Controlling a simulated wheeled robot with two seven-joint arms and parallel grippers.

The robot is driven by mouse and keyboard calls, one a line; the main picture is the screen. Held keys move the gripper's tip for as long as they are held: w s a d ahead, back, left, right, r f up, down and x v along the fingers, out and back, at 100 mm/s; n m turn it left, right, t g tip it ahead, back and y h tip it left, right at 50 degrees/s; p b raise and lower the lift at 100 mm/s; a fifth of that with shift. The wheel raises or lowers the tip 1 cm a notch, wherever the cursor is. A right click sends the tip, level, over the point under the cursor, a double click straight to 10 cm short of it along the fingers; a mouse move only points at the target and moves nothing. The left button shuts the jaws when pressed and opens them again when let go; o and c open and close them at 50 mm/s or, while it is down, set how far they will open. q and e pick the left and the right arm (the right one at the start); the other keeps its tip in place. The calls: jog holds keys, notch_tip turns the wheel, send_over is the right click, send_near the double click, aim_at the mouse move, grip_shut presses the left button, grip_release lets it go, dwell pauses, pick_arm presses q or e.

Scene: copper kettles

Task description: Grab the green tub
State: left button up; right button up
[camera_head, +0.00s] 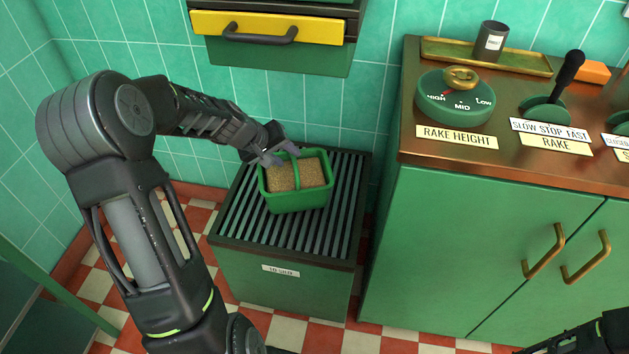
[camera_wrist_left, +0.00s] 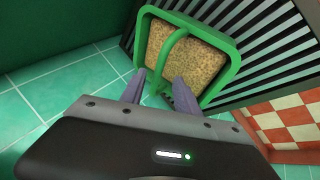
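The green tub (camera_head: 300,201) is filled with brown grains and has a green bar handle (camera_head: 294,170) across its top. It sits upright on the slatted top of a green bin. My left gripper (camera_head: 286,157) is at the tub's far rim, its fingers apart. In the left wrist view, the tub (camera_wrist_left: 232,62) lies just ahead of the open fingers (camera_wrist_left: 158,77). One end of the handle lies between the fingertips in that picture; I cannot tell whether they touch it. My right gripper is out of view; only part of my right arm shows at bottom right.
The slatted bin (camera_head: 245,224) has free slats around the tub. A green cabinet (camera_head: 440,240) with a copper top stands close on the right, bearing a rake height dial (camera_head: 455,105) and a lever (camera_head: 566,75). A yellow-fronted drawer (camera_head: 225,25) hangs on the tiled wall above.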

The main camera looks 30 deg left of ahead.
aim_at(299, 160)
pick_arm(q)
jog(key=shift+w+r, duration=0.2)
jog(key=shift+r, duration=0.05)
jog(key=shift+x, duration=0.8)
jog(key=shift+w+f, duration=0.3)
jog(key=shift+f, duration=0.15)
jog(key=b+x, duration=0.1)
jog(key=x, duration=0.4)
jog(key=shift+w, duration=0.1)
